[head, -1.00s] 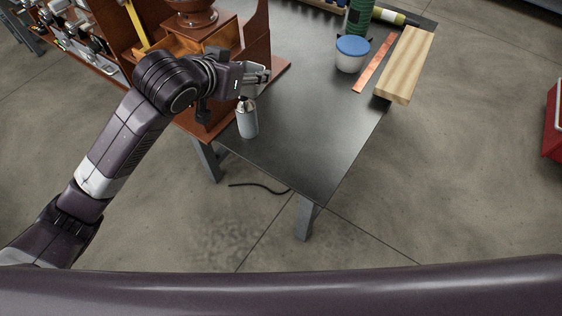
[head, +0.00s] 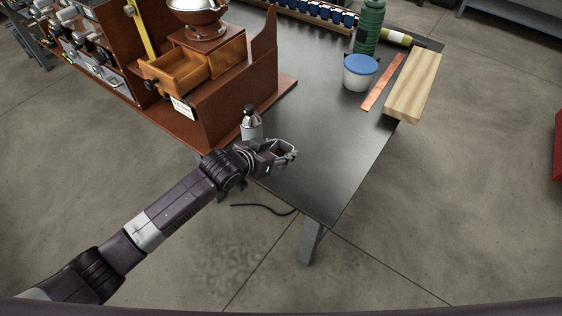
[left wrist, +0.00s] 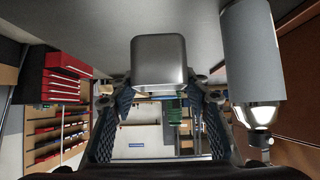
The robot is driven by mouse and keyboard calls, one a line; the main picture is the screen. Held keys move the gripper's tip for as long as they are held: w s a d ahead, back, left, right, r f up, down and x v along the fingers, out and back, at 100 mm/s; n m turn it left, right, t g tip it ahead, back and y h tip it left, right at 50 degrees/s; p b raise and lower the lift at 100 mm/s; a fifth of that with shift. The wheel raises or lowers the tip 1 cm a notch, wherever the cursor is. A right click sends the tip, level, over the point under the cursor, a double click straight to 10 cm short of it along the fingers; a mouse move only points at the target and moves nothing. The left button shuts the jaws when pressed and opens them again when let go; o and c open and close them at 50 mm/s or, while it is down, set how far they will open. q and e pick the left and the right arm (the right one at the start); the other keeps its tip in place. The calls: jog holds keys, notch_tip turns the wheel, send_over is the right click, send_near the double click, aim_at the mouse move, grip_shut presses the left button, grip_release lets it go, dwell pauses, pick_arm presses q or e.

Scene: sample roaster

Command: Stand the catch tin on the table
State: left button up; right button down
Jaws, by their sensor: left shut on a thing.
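The catch tin is a small grey metal box with rounded corners; it shows at the upper middle of the left wrist view (left wrist: 160,60). My left gripper (head: 287,151) is shut on it, with a dark ribbed finger on each side in the left wrist view (left wrist: 160,108). In the head view the tin is small and largely masked by the fingers. The gripper is low over the near end of the dark table (head: 318,165). I cannot tell whether the tin touches the tabletop. My right gripper is not in view.
A grey bottle with a black cap (head: 251,128) stands close beside my left gripper. Behind it is a brown wooden stand with an open drawer (head: 207,70). A blue-lidded tub (head: 360,75), copper strip (head: 383,82) and wooden block (head: 413,85) lie farther back. The table's middle is clear.

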pick_arm(q)
jog(key=shift+f, duration=2.8)
jog(key=shift+f+b, duration=0.1)
jog(key=shift+b, duration=0.2)
jog(key=o, duration=1.2)
jog(key=shift+c, duration=0.2)
jog(key=shift+r, duration=0.25)
jog(key=p+v, duration=0.1)
jog(key=v, duration=1.1)
jog(key=shift+f, duration=0.1)
